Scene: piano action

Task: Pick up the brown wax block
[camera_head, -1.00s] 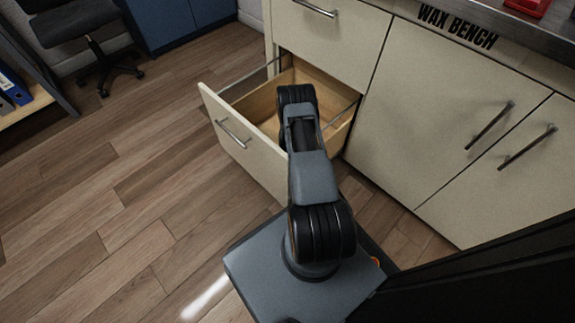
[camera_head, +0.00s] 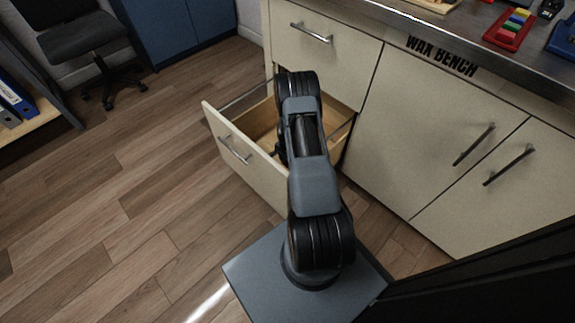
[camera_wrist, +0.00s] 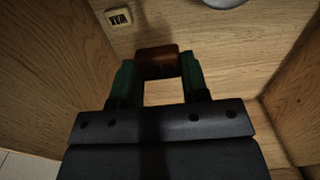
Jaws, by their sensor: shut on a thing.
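The brown wax block (camera_wrist: 158,62) shows in the wrist view between the two green fingertips of my gripper (camera_wrist: 158,74). My gripper is shut on it, with a fingertip against each side. The block is over the wooden floor of the open drawer (camera_wrist: 225,55); I cannot tell whether it touches that floor. In the head view my arm reaches into the drawer (camera_head: 235,155) and hides the gripper and the block.
A small cream tag with dark marks (camera_wrist: 118,17) and a grey rounded thing (camera_wrist: 226,2) lie in the drawer. Drawer walls stand close on both sides. The bench top (camera_head: 480,50) holds a red rack of coloured pieces (camera_head: 508,30). Open floor (camera_head: 110,200) lies left.

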